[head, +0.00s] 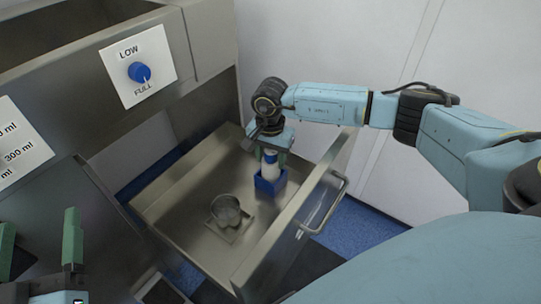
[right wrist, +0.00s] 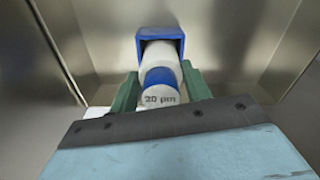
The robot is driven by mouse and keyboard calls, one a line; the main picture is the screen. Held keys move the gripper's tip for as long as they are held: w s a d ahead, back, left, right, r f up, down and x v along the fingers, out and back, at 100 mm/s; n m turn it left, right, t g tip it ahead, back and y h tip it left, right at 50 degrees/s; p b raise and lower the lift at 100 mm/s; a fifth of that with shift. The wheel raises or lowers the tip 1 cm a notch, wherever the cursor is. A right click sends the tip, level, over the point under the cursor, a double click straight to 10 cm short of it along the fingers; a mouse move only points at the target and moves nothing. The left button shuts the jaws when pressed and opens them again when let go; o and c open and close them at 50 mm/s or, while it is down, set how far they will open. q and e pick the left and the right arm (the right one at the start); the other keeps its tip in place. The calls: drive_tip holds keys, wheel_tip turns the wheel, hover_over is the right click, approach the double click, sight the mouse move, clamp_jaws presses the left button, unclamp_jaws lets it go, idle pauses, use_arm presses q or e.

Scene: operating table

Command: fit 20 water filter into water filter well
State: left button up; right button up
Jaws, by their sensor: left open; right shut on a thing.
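The 20 water filter (head: 269,171) is a white cylinder with a blue band, marked "20 µm" in the right wrist view (right wrist: 160,98). My right gripper (head: 271,157) is shut on it, with one green finger on each side, and it also shows in the right wrist view (right wrist: 160,90). The filter's far end meets the opening of a blue square holder (head: 270,187) and looks partly inside it; how deep is hidden. A round metal well (head: 226,210) on a square plate sits in the drawer, left of the holder. My left gripper (head: 40,222) is open and empty at the lower left.
The open metal drawer (head: 175,196) has raised walls and a front handle (head: 338,190). A steel cabinet with a blue LOW/FULL knob (head: 139,72) stands at the left. The drawer floor around the well is clear.

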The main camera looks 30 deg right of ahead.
drive_tip(key=shift+f, duration=0.35)
drive_tip(key=o, duration=1.4)
drive_tip(key=shift+r, duration=0.1)
wheel_tip(320, 180, up, 13)
drive_tip(key=p, duration=0.5)
drive_tip(key=shift+r, duration=0.15)
